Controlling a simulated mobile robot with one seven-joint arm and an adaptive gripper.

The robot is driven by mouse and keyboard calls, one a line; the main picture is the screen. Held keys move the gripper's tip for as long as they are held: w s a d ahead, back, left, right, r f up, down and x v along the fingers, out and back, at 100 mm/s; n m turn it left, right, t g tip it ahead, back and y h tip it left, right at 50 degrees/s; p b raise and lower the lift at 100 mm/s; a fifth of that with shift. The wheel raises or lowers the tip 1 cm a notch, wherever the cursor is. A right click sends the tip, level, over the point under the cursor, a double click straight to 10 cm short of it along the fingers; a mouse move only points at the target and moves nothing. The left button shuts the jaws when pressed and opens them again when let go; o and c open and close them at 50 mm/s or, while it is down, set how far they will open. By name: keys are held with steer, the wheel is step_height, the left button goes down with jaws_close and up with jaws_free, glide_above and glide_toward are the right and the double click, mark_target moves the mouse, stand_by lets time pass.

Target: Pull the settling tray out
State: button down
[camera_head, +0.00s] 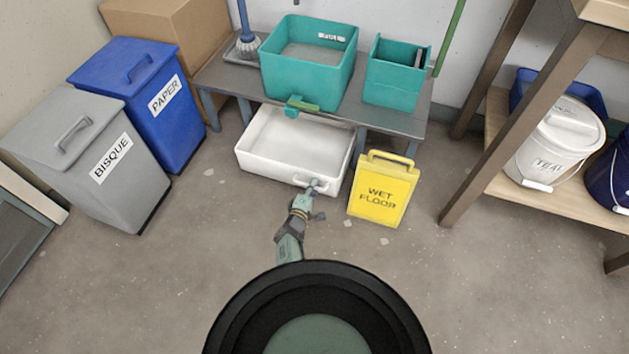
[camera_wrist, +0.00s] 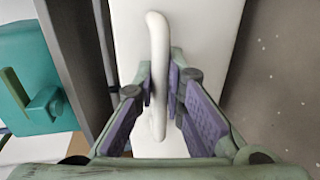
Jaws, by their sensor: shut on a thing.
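The settling tray (camera_head: 268,171) is a white open bin on the floor, low under the front of a grey bench. Its front part shows in front of the bench and its back part is under the bench top. My gripper (camera_head: 314,187) is at the right part of the tray's front wall. In the wrist view my gripper (camera_wrist: 163,88) has its purple pads on both sides of the tray's white bar handle (camera_wrist: 158,50), shut on it. The tray's white front face (camera_wrist: 195,30) lies behind the handle.
A yellow wet floor sign (camera_head: 382,190) stands close to the tray's right. Teal tubs (camera_head: 308,78) stand on the grey bench (camera_head: 222,78), one with a tap over the tray. Grey (camera_head: 88,190) and blue (camera_head: 185,125) bins stand left. Floor in front is clear.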

steer(key=c, duration=1.6)
jaws_free()
steer(key=shift+c, duration=0.2)
steer(key=shift+w, duration=0.15)
